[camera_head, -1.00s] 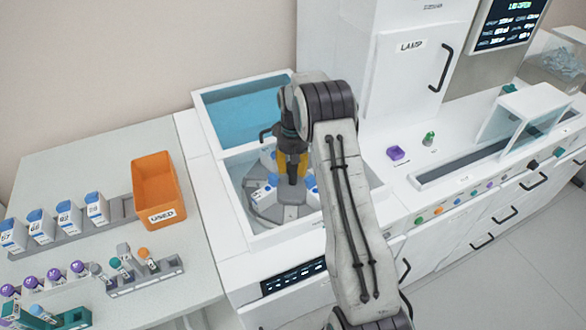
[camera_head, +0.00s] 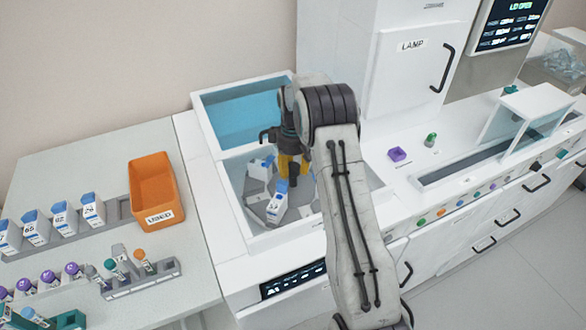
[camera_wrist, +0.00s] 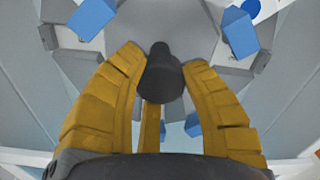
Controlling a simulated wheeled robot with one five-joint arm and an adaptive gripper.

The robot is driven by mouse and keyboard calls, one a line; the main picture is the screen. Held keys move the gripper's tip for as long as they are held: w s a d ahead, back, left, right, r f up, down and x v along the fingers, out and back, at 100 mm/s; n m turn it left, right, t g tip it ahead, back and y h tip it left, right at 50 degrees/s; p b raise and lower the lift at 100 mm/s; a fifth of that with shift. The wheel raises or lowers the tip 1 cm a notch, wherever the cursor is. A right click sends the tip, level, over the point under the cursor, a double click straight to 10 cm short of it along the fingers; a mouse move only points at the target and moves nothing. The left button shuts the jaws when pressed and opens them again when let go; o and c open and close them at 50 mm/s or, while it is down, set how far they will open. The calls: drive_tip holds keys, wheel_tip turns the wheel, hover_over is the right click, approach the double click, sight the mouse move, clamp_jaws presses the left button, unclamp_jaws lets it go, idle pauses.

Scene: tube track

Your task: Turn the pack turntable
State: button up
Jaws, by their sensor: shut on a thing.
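The pack turntable (camera_head: 256,210) is a grey disc in the open white well, carrying white packs with blue tops. One pack (camera_head: 277,203) stands at its front and another (camera_head: 261,170) at its back left. My gripper (camera_head: 292,168) points down over the turntable's middle. In the wrist view, its yellow fingers are closed around the dark central knob (camera_wrist: 160,76). Several blue pack tops (camera_wrist: 240,32) show around the knob there. My arm hides the right part of the turntable in the head view.
A blue-lined basin (camera_head: 240,110) lies behind the well. An orange USED bin (camera_head: 156,190) and racks of packs and vials stand on the left bench. The white LAMP cabinet (camera_head: 410,75) rises behind my arm.

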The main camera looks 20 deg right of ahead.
drive_tip(key=shift+s+f+n, duration=0.15)
drive_tip(key=shift+f+n, duration=0.1)
drive_tip(key=shift+n, duration=0.05)
idle(0.5)
drive_tip(key=o, duration=0.8)
drive_tip(key=shift+c, duration=0.2)
drive_tip(key=o, duration=0.5)
drive_tip(key=shift+r, duration=0.15)
drive_tip(key=shift+o, duration=0.2)
drive_tip(key=shift+r, duration=0.1)
wheel_tip(320, 180, up, 12)
